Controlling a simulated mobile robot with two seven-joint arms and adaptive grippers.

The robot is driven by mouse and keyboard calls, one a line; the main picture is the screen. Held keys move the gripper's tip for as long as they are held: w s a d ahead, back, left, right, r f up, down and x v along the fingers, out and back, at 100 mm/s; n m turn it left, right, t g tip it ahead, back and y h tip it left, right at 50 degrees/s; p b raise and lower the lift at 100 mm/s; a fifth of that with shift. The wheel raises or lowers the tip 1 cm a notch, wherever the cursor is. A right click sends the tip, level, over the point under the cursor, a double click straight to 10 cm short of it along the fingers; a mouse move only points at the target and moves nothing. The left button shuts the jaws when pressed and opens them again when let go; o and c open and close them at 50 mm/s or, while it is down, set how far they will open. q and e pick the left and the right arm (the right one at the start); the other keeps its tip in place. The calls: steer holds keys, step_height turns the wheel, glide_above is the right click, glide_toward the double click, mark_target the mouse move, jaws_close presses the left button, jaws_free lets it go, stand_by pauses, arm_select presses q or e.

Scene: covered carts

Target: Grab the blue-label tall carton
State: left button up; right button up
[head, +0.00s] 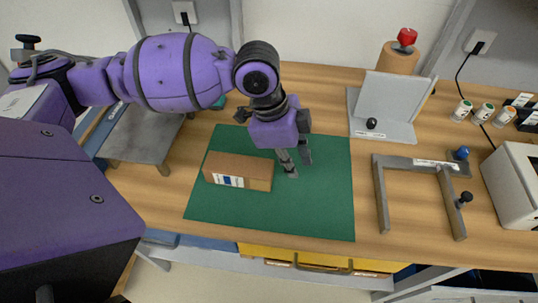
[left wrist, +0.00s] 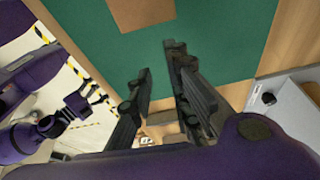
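The brown carton (head: 254,173) with a white and blue label lies on its long side on the green mat (head: 320,205). Its label faces the front. A brown block at the top edge of the left wrist view (left wrist: 138,12) appears to be the same carton, cut off by the frame. My left gripper (head: 298,166) is just right of the carton, pointing down, apart from it. Its fingers (left wrist: 158,62) are spread with nothing between them. What looks like my right gripper (left wrist: 82,104) shows small at the left of the wrist view; its fingers are unclear.
A grey raised stand (head: 142,138) is left of the mat. A grey angled holder (head: 385,130) and a grey U-shaped frame (head: 418,163) stand to the right. Small white jars (head: 483,112) and a white box (head: 515,185) are far right. The mat's front right is clear.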

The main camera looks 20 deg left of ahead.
arm_select(q)
steer(key=o, duration=1.1)
steer(key=shift+o, duration=0.2)
steer(key=shift+r, duration=0.1)
